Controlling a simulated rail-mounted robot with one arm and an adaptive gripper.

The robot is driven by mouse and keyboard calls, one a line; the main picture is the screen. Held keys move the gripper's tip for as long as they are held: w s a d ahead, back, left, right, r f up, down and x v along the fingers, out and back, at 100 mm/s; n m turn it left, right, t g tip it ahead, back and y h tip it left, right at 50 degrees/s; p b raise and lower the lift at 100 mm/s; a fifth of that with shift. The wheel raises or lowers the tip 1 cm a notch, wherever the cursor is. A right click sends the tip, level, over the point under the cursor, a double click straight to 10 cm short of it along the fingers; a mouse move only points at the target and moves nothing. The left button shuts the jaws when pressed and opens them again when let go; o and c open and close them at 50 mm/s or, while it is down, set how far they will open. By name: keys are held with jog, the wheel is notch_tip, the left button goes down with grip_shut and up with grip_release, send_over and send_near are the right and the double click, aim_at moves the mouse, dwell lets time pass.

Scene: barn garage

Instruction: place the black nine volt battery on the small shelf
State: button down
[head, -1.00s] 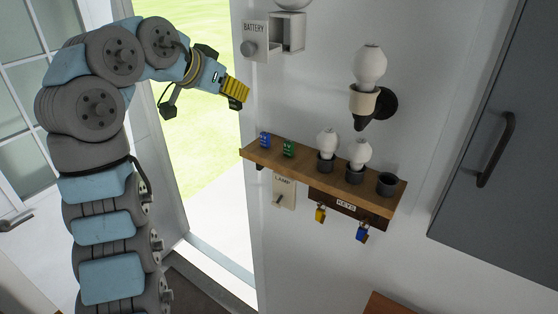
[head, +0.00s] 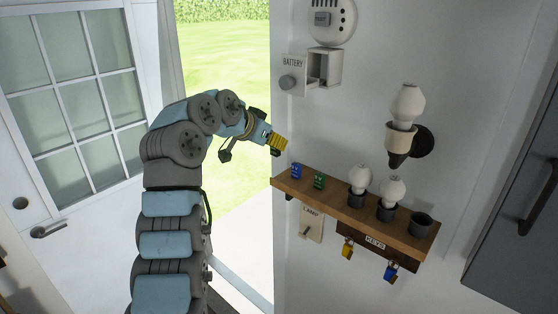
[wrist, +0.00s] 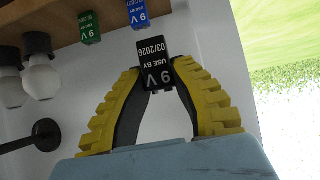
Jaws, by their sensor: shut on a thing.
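The black nine volt battery (wrist: 154,66) is held between the yellow-padded fingers of my gripper (wrist: 160,85) in the wrist view. Its label reads "9 V" and "USE BY 03/2026". In the head view my gripper (head: 277,143) is just above and beyond the left end of the small wooden shelf (head: 343,216); the battery is too hidden there to make out. On the shelf's left part stand a blue battery (head: 296,171) and a green battery (head: 319,181). The wrist view also shows the blue battery (wrist: 141,14), the green battery (wrist: 89,28) and the shelf (wrist: 45,15).
Two white bulbs (head: 360,179) (head: 392,190) stand in dark cups on the shelf, with an empty cup (head: 421,224) at the right end. A "BATTERY" box (head: 325,68) and a bulb lamp (head: 402,135) are on the wall above. Keys (head: 391,270) hang below.

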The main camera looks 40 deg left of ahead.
jog(key=p, duration=0.2)
send_over(279, 175)
jog(key=shift+f, duration=3)
jog(key=shift+a+f+p, duration=0.2)
jog(key=shift+f+p, duration=0.4)
jog(key=shift+f, duration=0.65)
jog(key=shift+d+f, duration=0.1)
jog(key=shift+f, duration=0.3)
jog(key=shift+f, duration=0.2)
jog(key=c, duration=1.3)
grip_release()
jog(key=shift+r, duration=0.1)
jog(key=shift+r, duration=0.1)
jog(key=shift+b+v, duration=1.3)
jog(key=shift+v, duration=4.65)
